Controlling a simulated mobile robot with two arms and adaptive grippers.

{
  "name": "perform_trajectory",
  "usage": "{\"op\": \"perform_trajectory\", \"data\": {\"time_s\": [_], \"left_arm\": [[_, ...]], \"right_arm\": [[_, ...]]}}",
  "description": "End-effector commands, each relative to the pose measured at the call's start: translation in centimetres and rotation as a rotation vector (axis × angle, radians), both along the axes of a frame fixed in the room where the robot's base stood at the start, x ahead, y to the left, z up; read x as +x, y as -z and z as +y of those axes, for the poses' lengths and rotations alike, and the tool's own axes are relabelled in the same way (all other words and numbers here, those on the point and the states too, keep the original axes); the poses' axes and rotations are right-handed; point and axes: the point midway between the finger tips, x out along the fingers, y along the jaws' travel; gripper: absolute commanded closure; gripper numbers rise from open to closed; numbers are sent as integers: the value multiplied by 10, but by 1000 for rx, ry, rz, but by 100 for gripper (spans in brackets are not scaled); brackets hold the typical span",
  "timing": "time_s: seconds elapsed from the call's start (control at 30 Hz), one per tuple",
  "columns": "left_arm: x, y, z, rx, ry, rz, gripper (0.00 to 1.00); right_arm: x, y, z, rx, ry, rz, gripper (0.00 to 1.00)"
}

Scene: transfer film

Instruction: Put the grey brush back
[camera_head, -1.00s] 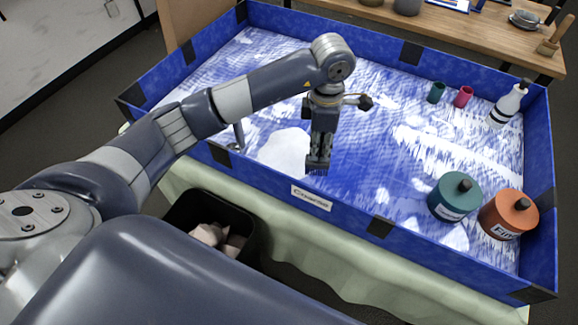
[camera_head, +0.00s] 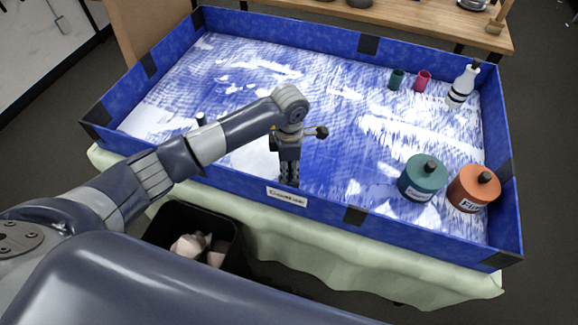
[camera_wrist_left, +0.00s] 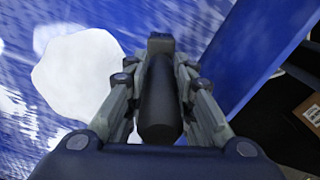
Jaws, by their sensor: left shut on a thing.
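My left gripper (camera_head: 289,182) is inside the blue-walled tray (camera_head: 405,235), pointing down close behind the near wall's label. It is shut on a dark grey cylinder, which looks like the handle of the grey brush (camera_wrist_left: 160,100); in the left wrist view it lies between the two fingers. The brush's far end is hidden in both views. A round white patch (camera_wrist_left: 78,75) lies on the tray floor beside the gripper. My right gripper is not in view.
A black bin (camera_head: 232,235) is below the near wall. The tray's middle is clear.

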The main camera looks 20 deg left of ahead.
Motion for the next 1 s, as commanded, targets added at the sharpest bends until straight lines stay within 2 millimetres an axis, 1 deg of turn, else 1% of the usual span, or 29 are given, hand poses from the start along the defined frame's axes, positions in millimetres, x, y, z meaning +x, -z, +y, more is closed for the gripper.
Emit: {"op": "perform_trajectory", "data": {"time_s": [0.07, 0.1, 0.17, 0.2, 0.5, 0.63, 0.67, 0.77, 1.0], "left_arm": [[0, 4, 0, 0, 0, -1, 100], [0, 4, 0, 0, 0, -1, 75], [0, 2, 0, 0, 0, -1, 61], [0, 2, 0, 0, 0, 0, 57], [0, 2, 0, 0, 0, 0, 57], [0, -4, 0, 0, 0, 0, 57], [1, -6, 0, 0, 1, -3, 57], [2, -23, 0, 0, 2, -6, 57], [1, -77, 0, 1, 2, -6, 57]], "right_arm": [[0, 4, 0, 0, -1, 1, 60], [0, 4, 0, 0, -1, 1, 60], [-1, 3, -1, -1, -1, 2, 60], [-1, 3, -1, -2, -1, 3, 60], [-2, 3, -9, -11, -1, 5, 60], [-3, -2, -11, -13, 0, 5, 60], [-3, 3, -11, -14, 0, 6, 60], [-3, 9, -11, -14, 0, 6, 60], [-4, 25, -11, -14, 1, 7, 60]]}}
